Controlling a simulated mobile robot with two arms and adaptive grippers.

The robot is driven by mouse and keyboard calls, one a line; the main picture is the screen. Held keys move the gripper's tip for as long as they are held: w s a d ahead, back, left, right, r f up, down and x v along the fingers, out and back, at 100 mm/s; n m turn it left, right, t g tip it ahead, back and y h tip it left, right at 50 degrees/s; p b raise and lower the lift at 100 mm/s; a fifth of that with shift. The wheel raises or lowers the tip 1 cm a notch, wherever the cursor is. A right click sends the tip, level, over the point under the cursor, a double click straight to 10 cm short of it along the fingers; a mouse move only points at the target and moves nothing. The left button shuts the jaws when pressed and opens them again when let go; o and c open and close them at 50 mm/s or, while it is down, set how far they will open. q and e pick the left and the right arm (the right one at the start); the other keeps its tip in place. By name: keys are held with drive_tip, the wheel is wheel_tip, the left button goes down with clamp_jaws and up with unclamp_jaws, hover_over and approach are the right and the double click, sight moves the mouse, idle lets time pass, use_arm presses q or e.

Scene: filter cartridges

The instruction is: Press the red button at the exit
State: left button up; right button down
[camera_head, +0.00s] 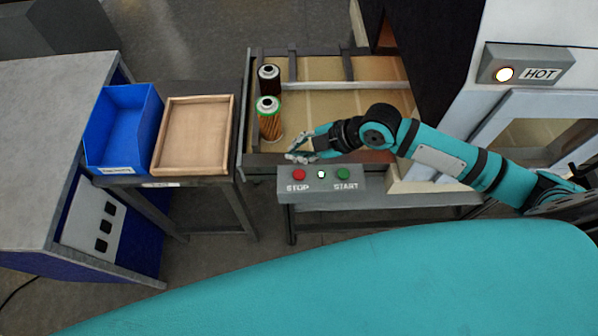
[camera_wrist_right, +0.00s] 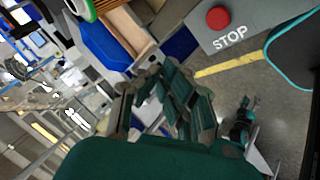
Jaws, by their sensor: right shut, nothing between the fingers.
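The red button (camera_head: 299,174) is on a grey control box (camera_head: 320,194) at the front of the conveyor, above the word STOP. It also shows near the top of the right wrist view (camera_wrist_right: 219,18). A green button (camera_head: 343,174) above START and a small white light (camera_head: 321,174) share the box. My right gripper (camera_head: 297,157) is shut and empty, just behind and above the red button in the head view. In the right wrist view, its fingers (camera_wrist_right: 172,95) are apart from the button. My left gripper is not in view.
Two filter cartridges, one dark (camera_head: 269,79) and one orange with a green rim (camera_head: 270,120), stand on the conveyor near the gripper. A blue bin (camera_head: 125,130) and a wooden tray (camera_head: 160,167) are at left. A HOT panel (camera_head: 522,68) has a lit lamp.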

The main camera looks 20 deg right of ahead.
drive_tip(key=b, duration=0.7)
hover_over(299, 177)
wheel_tip(299, 177, down, 8)
drive_tip(key=shift+f, duration=0.45)
idle(0.8)
drive_tip(key=shift+f+b, duration=0.35)
drive_tip(key=shift+b, duration=0.1)
drive_tip(key=shift+f+b, duration=0.3)
drive_tip(key=shift+f, duration=0.2)
idle(0.3)
drive_tip(key=shift+r, duration=0.15)
idle(0.3)
drive_tip(key=shift+r+p, duration=0.75)
